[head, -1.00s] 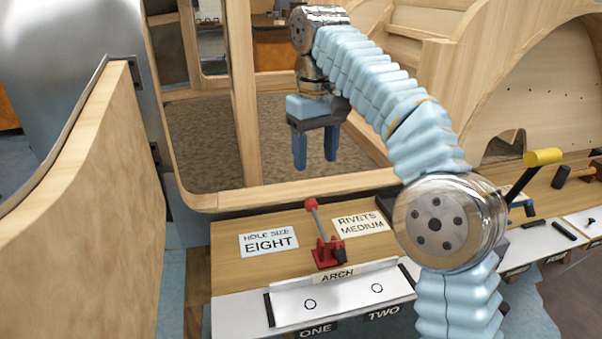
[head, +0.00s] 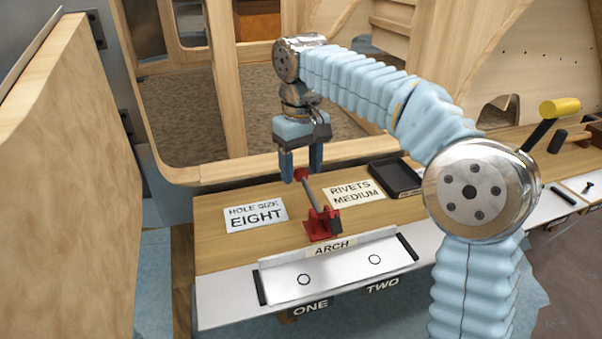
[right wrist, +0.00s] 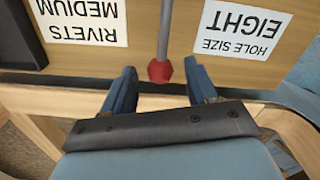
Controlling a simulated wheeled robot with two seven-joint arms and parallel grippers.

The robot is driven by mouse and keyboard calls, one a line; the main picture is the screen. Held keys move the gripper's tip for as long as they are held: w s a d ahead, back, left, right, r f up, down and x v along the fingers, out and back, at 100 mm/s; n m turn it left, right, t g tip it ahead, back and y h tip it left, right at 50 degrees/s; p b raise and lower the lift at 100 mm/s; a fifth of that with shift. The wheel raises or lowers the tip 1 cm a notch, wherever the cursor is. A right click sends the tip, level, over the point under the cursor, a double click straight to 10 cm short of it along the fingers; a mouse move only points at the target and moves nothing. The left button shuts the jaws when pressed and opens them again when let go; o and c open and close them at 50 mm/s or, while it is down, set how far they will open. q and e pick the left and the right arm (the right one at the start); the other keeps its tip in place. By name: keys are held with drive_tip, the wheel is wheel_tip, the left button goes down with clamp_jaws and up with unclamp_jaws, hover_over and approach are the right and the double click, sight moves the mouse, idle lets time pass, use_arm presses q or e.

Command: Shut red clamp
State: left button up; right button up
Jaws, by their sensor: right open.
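The red clamp (head: 322,223) stands on the wooden bench behind the white plate marked ARCH. Its grey lever rises, tilted to the left, and ends in a red knob (head: 301,174). My right gripper (head: 301,178) is open, pointing down at the knob, with its blue fingers at either side of it in the head view. In the right wrist view the knob (right wrist: 160,71) shows between and just beyond the two fingertips (right wrist: 162,75). I cannot tell whether a finger touches it. My left gripper is not in view.
Signs reading HOLE SIZE EIGHT (head: 255,217) and RIVETS MEDIUM (head: 353,193) lie beside the clamp. A dark tray (head: 396,177) sits at the right. A yellow-handled crank (head: 559,107) stands further right. A tall wooden panel (head: 70,190) blocks the left side.

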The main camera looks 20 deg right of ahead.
sight(309, 189)
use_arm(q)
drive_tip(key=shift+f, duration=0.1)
use_arm(e)
drive_tip(key=shift+f, duration=0.4)
drive_tip(key=shift+c, duration=0.4)
clamp_jaws()
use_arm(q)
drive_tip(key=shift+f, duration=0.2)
use_arm(e)
drive_tip(key=shift+r, duration=0.1)
drive_tip(key=shift+s+r+t+b, duration=0.3)
drive_tip(key=shift+r+t+b, duration=0.35)
drive_tip(key=shift+t+b, duration=0.35)
drive_tip(key=s+r+t+b, duration=0.1)
drive_tip(key=r+t+b, duration=0.1)
drive_tip(key=b, duration=0.1)
drive_tip(key=s+r+t+b, duration=0.2)
drive_tip(key=t+b, duration=0.1)
drive_tip(key=shift+r+b, duration=0.1)
drive_tip(key=shift+b, duration=0.2)
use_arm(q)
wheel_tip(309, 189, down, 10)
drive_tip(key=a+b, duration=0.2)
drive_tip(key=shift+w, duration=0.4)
use_arm(e)
drive_tip(key=shift+s+d+r+t, duration=0.1)
drive_tip(key=shift+s+r+t, duration=0.65)
drive_tip(key=shift+t, duration=0.25)
